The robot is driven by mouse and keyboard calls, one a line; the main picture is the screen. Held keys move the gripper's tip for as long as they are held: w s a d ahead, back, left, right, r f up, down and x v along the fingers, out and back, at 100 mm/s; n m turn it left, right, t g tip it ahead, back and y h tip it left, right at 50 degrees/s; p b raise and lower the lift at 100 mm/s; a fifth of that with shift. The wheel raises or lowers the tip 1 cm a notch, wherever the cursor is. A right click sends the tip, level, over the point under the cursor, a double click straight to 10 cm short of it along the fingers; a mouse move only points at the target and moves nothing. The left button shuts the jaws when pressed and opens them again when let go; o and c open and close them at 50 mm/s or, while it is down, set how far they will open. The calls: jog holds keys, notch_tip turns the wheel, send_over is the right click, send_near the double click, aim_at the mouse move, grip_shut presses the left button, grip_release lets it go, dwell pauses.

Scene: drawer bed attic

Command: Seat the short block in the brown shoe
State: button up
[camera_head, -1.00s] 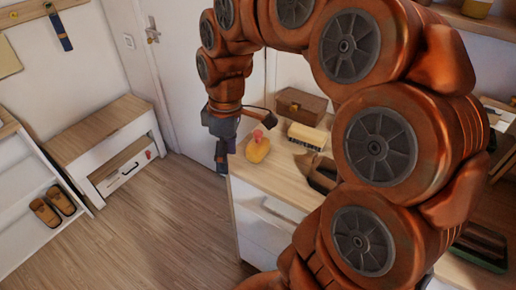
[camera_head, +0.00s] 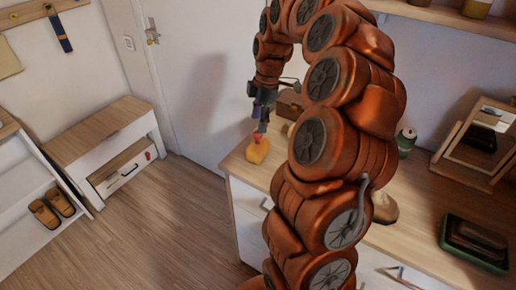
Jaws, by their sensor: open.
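My gripper (camera_head: 262,126) is open and points down near the left end of the dresser top (camera_head: 420,200). It is close above a yellow-orange piece with a red knob (camera_head: 257,150); I cannot tell whether they touch. I cannot tell if this piece is the short block. No brown shoe can be made out on the dresser now, as my arm covers its middle. A pale brownish object (camera_head: 384,208) shows partly beside my arm; I cannot tell what it is.
A brown box (camera_head: 289,103) is partly hidden behind my gripper. A green can (camera_head: 405,142), a mirror stand (camera_head: 475,145) and a dark tray (camera_head: 474,244) are on the right. Tan slippers (camera_head: 52,207) lie on the left rack. The floor (camera_head: 150,235) is clear.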

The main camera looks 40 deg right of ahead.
aim_at(258, 136)
jog(key=shift+w+a+f+p, duration=0.1)
jog(key=shift+f+p, duration=0.5)
jog(key=shift+f, duration=1)
jog(key=shift+a+f+p, duration=0.1)
jog(key=shift+f+p, duration=0.45)
jog(key=shift+f, duration=1.05)
grip_shut()
